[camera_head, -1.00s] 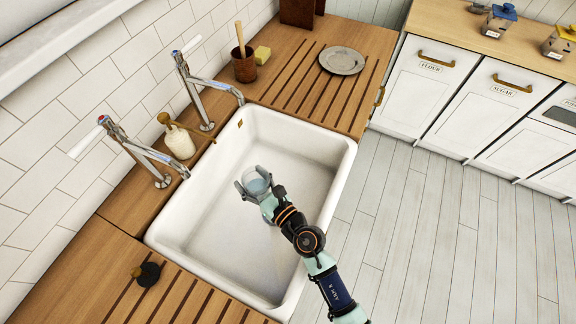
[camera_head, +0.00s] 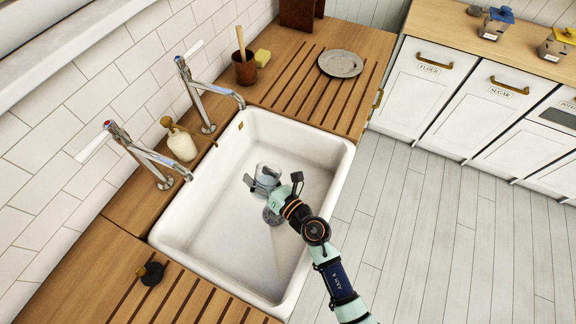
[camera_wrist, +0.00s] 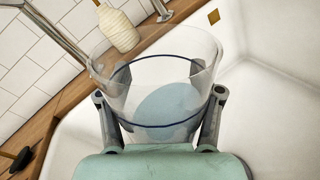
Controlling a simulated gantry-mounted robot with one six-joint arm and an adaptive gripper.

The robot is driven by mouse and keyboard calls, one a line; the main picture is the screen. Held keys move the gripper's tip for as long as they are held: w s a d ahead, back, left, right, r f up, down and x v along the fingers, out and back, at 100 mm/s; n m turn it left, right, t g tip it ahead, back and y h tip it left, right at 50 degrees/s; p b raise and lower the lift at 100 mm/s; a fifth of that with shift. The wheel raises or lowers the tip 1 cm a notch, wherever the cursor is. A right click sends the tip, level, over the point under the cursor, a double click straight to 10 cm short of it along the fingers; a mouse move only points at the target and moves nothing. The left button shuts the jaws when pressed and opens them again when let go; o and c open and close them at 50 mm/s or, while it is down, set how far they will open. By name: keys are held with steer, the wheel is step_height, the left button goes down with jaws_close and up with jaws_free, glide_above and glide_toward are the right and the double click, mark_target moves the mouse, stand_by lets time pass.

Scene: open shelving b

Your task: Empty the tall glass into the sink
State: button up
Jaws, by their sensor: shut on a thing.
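The clear tall glass (camera_head: 267,171) is between the fingers of my gripper (camera_head: 263,184), above the white sink basin (camera_head: 215,240). In the wrist view the glass (camera_wrist: 150,75) fills the middle, and my gripper (camera_wrist: 160,125) is shut on it with one grey finger on each side. The glass appears tilted. A pale blue oval patch shows inside it; I cannot tell whether it is liquid or the glass's base. No stream is visible. In the head view, my fingers and wrist hide part of the glass.
Two metal taps (camera_head: 205,95) (camera_head: 150,160) reach over the sink's left edge. A cream soap bottle (camera_head: 181,144) stands between them. A brown cup (camera_head: 244,68), yellow sponge (camera_head: 262,56) and grey plate (camera_head: 341,62) are on the wooden counter behind. The basin around my gripper is clear.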

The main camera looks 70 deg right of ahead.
mark_target(272, 167)
steer(key=shift+s+d+f+m, duration=0.2)
steer(key=shift+d+m, duration=0.2)
steer(key=shift+m, duration=0.2)
steer(key=shift+s+d+f+m, duration=0.1)
steer(key=shift+d+f+m, duration=0.1)
steer(key=shift+d+m, duration=0.3)
steer(key=shift+a+f+m, duration=0.1)
steer(key=shift+a+m, duration=0.05)
steer(key=shift+m, duration=0.25)
steer(key=shift+f+m, duration=0.2)
steer(key=shift+m, duration=0.2)
steer(key=shift+r+m+y+p, duration=0.3)
steer(key=shift+r+m+p, duration=0.2)
steer(key=shift+m+p, duration=0.25)
steer(key=shift+f+m, duration=0.35)
steer(key=shift+m, duration=0.4)
steer(key=shift+d+r+m+y+p, duration=0.25)
steer(key=shift+r+m+p, duration=0.4)
steer(key=shift+p, duration=0.75)
steer(key=shift+s+d+r+m+y+p, duration=0.15)
steer(key=shift+d+m+p, duration=0.2)
steer(key=shift+m+p, duration=0.25)
steer(key=shift+s+d+r+m+y+p, duration=0.1)
steer(key=shift+d+m+p, duration=0.25)
steer(key=shift+p, duration=0.4)
steer(key=shift+d+r+m+p, duration=0.2)
steer(key=shift+r+m+p, duration=0.3)
steer(key=shift+m+p, duration=0.8)
stand_by(0.5)
